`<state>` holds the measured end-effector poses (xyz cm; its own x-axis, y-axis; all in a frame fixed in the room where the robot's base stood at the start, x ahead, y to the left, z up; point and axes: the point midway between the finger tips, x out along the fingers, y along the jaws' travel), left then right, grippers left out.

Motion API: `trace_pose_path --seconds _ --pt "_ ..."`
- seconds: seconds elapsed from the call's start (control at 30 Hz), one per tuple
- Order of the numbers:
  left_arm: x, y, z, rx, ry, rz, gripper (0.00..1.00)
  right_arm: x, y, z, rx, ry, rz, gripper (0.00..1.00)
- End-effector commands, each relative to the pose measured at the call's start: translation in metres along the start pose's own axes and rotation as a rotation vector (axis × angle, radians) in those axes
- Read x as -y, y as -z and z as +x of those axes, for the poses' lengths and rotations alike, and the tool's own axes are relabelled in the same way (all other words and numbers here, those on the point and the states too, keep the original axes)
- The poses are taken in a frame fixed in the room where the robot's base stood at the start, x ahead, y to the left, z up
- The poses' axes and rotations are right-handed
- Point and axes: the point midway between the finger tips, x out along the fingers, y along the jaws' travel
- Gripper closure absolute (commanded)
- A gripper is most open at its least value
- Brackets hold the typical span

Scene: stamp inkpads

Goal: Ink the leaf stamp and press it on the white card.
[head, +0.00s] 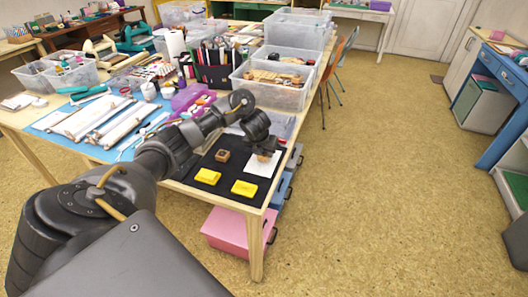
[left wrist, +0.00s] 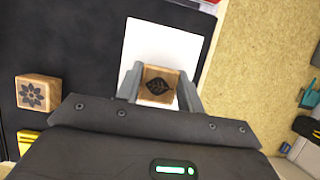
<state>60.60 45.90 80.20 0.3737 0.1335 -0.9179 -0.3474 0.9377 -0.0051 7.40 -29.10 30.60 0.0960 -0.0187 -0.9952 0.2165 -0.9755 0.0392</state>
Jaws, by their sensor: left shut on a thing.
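My left gripper (head: 264,150) is shut on the leaf stamp (head: 263,157), a small wooden block. In the left wrist view, the leaf stamp (left wrist: 158,84) sits between the fingers with a black leaf mark on its visible face. The white card (head: 262,169) lies on the black mat, under and around the stamp. The card (left wrist: 160,42) also shows behind the stamp in the left wrist view. I cannot tell whether the stamp touches the card. Two yellow inkpads (head: 207,176) (head: 244,188) lie on the mat's near side. My right gripper is not in view.
A flower stamp (head: 222,156) stands on the black mat (head: 225,181), left of the card. Clear bins (head: 270,92) and a black pen holder (head: 212,73) stand farther back. The table's right edge is close to the card.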

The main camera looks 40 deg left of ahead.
Motion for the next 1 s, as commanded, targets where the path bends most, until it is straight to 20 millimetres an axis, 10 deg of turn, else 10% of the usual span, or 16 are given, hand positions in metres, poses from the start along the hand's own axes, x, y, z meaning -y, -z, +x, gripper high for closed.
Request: trace_pose_path --seconds 1.0 --pt "0.0 -0.022 -0.052 0.001 0.0 0.0 0.79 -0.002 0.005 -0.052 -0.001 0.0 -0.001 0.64"
